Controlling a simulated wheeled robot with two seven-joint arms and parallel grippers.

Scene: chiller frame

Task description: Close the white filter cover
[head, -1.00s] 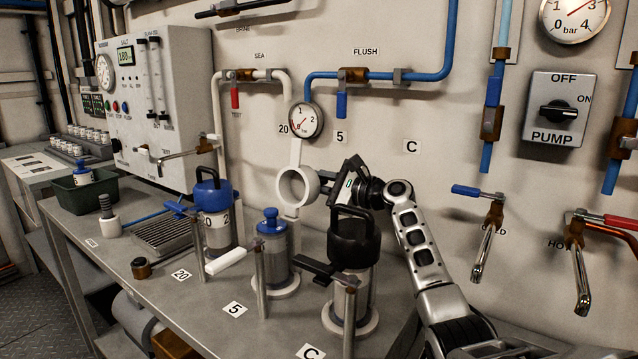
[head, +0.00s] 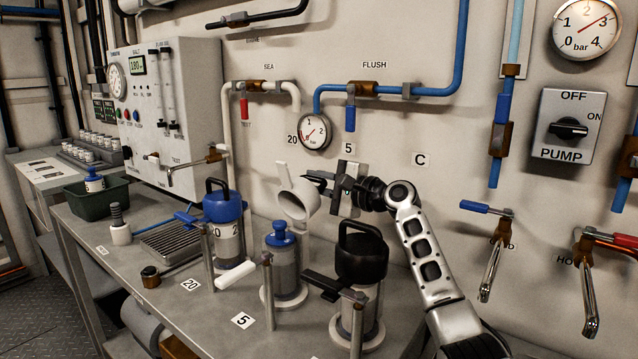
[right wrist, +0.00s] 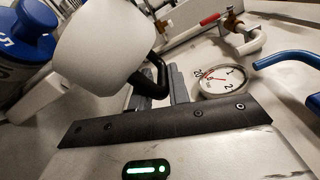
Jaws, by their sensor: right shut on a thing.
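The white filter cover (head: 297,203) is a short, wide cylinder raised above the workbench and tipped, its open end facing the camera in the head view. It also fills the upper left of the right wrist view (right wrist: 105,45). My right gripper (head: 325,183) is at its right side, shut on the cover's black handle, which shows between the fingers in the right wrist view (right wrist: 150,92). Below stands the clear number 5 filter housing (head: 283,268) with a blue-topped cartridge (head: 279,235) inside. My left gripper is not in view.
The blue-capped housing 20 (head: 224,225) stands to the left and the black-capped housing C (head: 360,262) to the right, close by. Posts with levers, one white (head: 236,277), stand in front. A gauge (head: 314,132) is on the wall behind.

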